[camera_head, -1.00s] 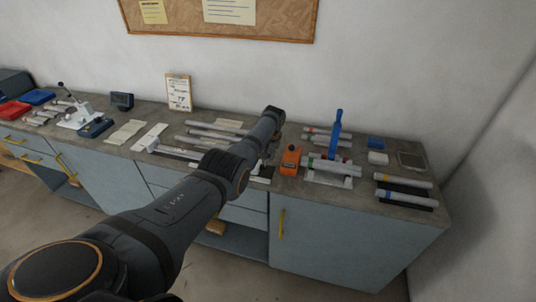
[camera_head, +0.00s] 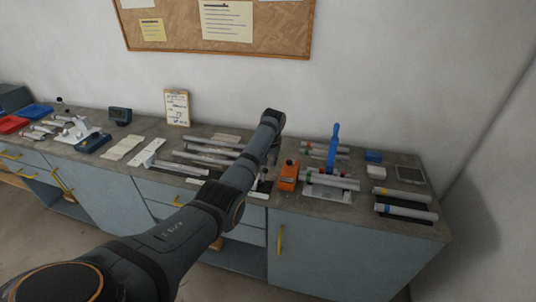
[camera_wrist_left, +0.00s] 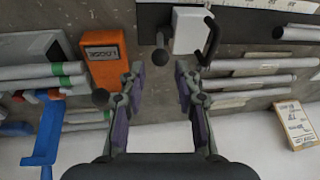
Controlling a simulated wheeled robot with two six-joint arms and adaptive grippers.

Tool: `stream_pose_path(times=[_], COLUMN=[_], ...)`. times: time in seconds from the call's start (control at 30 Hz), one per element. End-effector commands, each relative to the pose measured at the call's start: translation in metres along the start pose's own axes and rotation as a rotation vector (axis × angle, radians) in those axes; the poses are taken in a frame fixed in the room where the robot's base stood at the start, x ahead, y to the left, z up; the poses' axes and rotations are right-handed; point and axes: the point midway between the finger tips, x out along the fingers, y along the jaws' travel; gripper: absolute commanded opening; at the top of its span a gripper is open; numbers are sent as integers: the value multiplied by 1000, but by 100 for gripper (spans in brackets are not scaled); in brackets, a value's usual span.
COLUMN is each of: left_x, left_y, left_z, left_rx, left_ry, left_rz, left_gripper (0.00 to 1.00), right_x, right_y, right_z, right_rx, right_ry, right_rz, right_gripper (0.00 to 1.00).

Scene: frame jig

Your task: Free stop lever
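In the left wrist view a white block (camera_wrist_left: 190,30) carries a black bent lever (camera_wrist_left: 210,38); I cannot tell for sure that this is the stop lever. A dark ball knob (camera_wrist_left: 160,57) on a short stalk is left of the block. My left gripper (camera_wrist_left: 160,78) is open and empty, its fingers apart below the knob and block in the picture. In the head view my left arm reaches over the bench and hides most of that gripper and the lever area. My right gripper is in neither view.
An orange labelled box (camera_wrist_left: 103,62) stands left of the gripper; it also shows in the head view (camera_head: 288,176). A blue upright handle (camera_head: 333,148) stands among tubes to its right. Several grey tubes (camera_wrist_left: 255,82) lie on the other side. A clipboard (camera_head: 177,108) leans on the wall.

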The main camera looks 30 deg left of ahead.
Motion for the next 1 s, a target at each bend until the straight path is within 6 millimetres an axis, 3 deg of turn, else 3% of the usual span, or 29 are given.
stream_pose_path(times=[0.2,0.37,0.87,1.0], left_x=[-47,-62,-65,-49], left_y=[0,0,0,3], left_z=[-1,0,0,11], left_rx=[1,1,0,14], left_ry=[1,0,-1,1], left_rz=[1,0,0,-2], left_gripper=[33,33,33,33], right_x=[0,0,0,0], right_y=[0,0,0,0], right_z=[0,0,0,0], right_rx=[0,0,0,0], right_ry=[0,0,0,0], right_rz=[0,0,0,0], right_gripper=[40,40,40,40])
